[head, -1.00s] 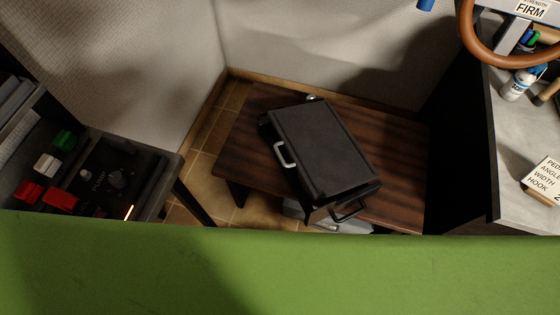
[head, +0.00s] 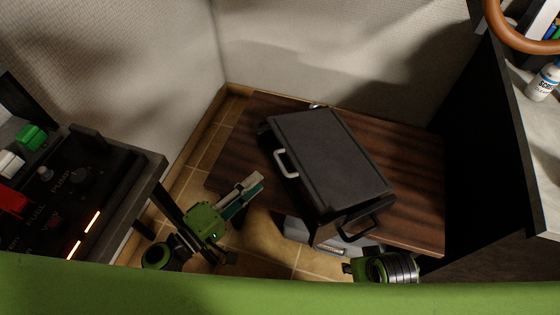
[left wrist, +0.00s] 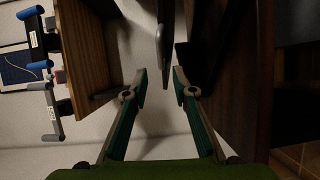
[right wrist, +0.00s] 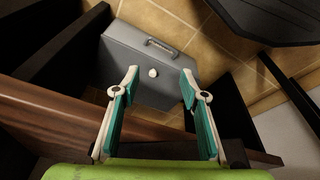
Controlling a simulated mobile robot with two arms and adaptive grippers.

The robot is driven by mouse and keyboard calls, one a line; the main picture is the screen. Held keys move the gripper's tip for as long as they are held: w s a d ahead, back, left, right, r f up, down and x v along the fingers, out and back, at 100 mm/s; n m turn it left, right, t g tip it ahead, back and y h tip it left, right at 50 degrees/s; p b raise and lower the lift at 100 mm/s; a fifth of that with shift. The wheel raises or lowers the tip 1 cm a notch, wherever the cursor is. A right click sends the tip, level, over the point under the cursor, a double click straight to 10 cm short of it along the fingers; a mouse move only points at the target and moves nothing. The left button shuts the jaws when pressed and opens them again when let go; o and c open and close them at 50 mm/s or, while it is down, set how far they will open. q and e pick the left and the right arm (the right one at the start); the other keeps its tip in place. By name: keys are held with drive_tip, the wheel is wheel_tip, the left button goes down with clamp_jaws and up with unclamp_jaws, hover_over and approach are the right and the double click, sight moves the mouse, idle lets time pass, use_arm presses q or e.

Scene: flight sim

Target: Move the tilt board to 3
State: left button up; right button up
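My left gripper (head: 252,188) is left of the board, near the table's left edge, apart from the board. In the left wrist view its fingers (left wrist: 160,82) are open, with a dark thin edge beyond them. My right arm shows at the bottom right in the head view. In the right wrist view its fingers (right wrist: 160,80) are open and empty, in front of a grey case (right wrist: 150,65).
The low wooden table (head: 415,200) stands in a walled corner on a tiled floor. A black switch panel (head: 80,190) is at the left. A light-topped desk (head: 535,140) with a dark side panel and a brown wheel (head: 510,35) is at the right.

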sight(280, 161)
use_arm(q)
drive_tip(key=p+x, duration=0.1)
drive_tip(key=x, duration=0.9)
drive_tip(key=shift+f, duration=0.1)
use_arm(e)
drive_tip(key=f, duration=0.4)
drive_tip(key=shift+s+f, duration=0.25)
drive_tip(key=shift+s, duration=0.1)
use_arm(q)
clamp_jaws()
